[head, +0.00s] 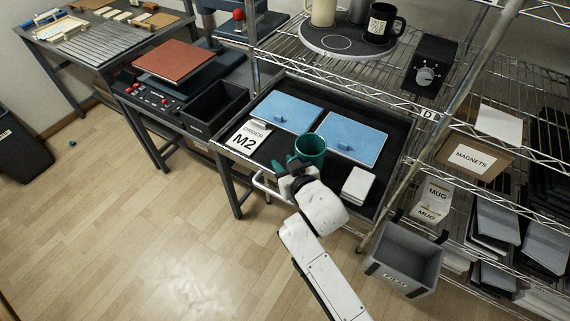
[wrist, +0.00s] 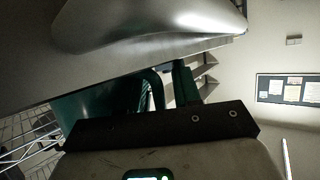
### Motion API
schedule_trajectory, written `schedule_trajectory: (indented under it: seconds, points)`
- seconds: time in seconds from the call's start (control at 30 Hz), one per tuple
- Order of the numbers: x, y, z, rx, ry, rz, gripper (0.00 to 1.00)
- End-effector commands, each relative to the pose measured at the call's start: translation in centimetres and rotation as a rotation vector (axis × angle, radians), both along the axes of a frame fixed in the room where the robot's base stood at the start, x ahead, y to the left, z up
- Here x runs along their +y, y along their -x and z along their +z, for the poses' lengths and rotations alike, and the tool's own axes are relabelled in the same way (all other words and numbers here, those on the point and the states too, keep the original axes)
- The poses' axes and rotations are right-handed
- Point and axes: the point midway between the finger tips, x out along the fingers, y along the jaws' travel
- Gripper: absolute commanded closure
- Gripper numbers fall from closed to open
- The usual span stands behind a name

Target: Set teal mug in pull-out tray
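The teal mug (head: 311,146) stands upright at the front of the pull-out tray in the head view, its open top facing up. I cannot tell whether its base rests on the tray or is just above it. The pull-out tray (head: 372,186) is black and slid out under the wire rack. My gripper (head: 287,172) is at the mug's lower left side, over the tray's front edge. In the wrist view the dark teal mug (wrist: 92,103) lies close beyond my gripper's black bar. My fingertips are mostly hidden, so their grip on the mug is unclear.
Two blue boards (head: 287,108) fill the tray's back. An M2 card (head: 243,140) lies at its left and white coasters (head: 357,184) at its right. A black mug (head: 381,24) stands on a round grey plate above. A grey bin (head: 403,262) hangs at the right.

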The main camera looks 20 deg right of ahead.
Motion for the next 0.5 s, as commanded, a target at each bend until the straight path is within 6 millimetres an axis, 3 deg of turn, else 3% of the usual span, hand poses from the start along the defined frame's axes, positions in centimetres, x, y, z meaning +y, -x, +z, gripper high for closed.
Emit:
schedule_trajectory:
  seconds: [0.4, 0.5]
  points:
    - [0.04, 0.01, 0.46, 0.000, 0.000, 0.001, 0.59]
    - [0.02, 0.93, 0.62, 0.000, 0.000, 0.001, 0.59]
